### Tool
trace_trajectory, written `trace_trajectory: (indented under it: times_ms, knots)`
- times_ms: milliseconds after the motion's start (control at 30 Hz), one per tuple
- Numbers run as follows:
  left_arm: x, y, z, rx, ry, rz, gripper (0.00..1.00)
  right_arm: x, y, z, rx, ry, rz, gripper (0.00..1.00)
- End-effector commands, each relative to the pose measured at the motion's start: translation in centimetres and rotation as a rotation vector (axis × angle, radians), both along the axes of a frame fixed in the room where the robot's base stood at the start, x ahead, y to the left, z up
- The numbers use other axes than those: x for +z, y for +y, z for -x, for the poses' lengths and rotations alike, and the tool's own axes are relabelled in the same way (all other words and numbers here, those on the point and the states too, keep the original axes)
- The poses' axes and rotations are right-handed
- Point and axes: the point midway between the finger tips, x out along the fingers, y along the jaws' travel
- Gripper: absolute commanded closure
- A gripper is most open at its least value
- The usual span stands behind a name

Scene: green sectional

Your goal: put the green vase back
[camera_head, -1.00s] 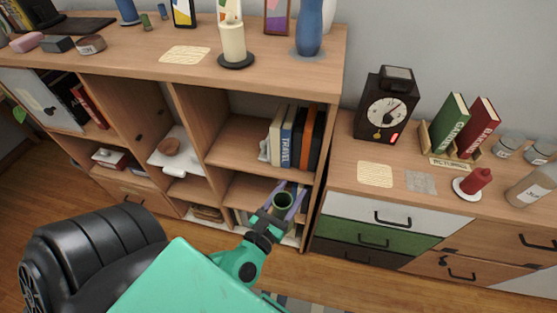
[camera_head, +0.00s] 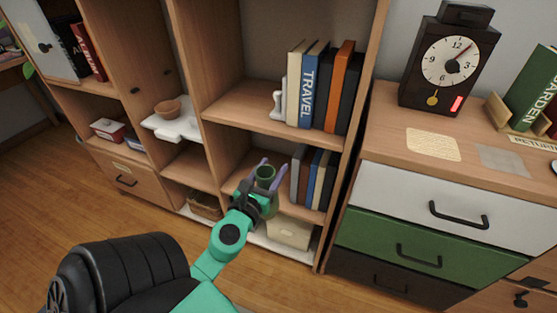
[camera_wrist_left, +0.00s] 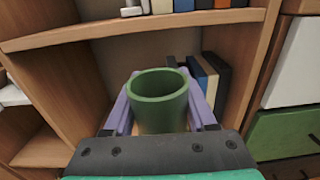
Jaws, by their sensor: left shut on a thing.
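The green vase (camera_head: 265,174) is held upright between the purple fingers of my left gripper (camera_head: 262,172). In the left wrist view the vase (camera_wrist_left: 157,100) shows its open round mouth, with a finger of the left gripper (camera_wrist_left: 158,112) on each side. The gripper is shut on it, in front of a lower compartment of the wooden shelf unit (camera_head: 285,212). The vase's lower part is hidden by the gripper. My right gripper does not show.
Several books (camera_head: 314,178) stand at the right of that lower compartment. More books (camera_head: 318,85) stand on the shelf above. A beige box (camera_head: 289,232) sits at the bottom. A drawer cabinet (camera_head: 430,208) with a clock (camera_head: 449,60) stands to the right. The wooden floor (camera_head: 60,215) is open at left.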

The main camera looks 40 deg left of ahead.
Motion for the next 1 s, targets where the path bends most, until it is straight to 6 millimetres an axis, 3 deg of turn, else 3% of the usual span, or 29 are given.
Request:
trace_trajectory:
  times_ms: [33,233,400,533,700,1000]
  knots:
    - [-1.1,0.4,0.1,0.007,-0.008,0.004,1.0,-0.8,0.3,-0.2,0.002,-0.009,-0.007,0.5]
    - [-1.6,0.9,0.3,0.003,-0.005,0.003,1.0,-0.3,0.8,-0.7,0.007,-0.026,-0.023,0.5]
    - [-4.3,2.1,0.8,0.006,-0.002,-0.004,1.0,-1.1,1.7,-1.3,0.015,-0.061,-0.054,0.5]
    - [-5.8,3.1,1.3,0.01,0.0,-0.006,1.0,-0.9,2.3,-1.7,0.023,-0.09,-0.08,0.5]
    - [-6.1,3.9,1.7,0.014,0.0,-0.004,1.0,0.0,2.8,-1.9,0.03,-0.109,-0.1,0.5]
    - [-5.6,5.2,-1.8,0.013,-0.003,-0.005,1.0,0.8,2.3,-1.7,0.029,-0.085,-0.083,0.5]
